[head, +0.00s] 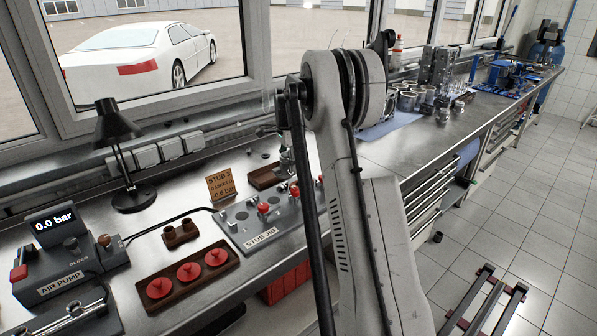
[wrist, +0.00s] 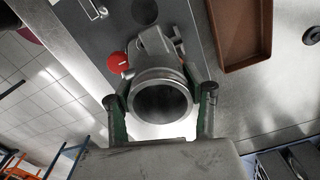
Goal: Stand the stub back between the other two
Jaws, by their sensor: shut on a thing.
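My gripper (wrist: 163,88) is shut on a grey metal stub (wrist: 151,80); its fingers press on both sides of the round collar. The stub's open round end faces the wrist camera. A red knob (wrist: 117,62) shows beside the stub; I cannot tell which part it belongs to. The grey stub jig (head: 238,228) lies on the bench in the head view, and its plate also shows in the wrist view (wrist: 185,12). A dark round hole (wrist: 145,11) shows in the plate just beyond the stub. In the head view my arm hides part of the jig.
A brown tray (wrist: 266,35) lies right of the stub in the wrist view. Left of the jig are a small brown holder (head: 181,236), a rack (head: 222,268) with red discs, an air pump (head: 72,275) reading 0.0 bar and a lamp (head: 114,128). An orange card (head: 220,184) stands behind.

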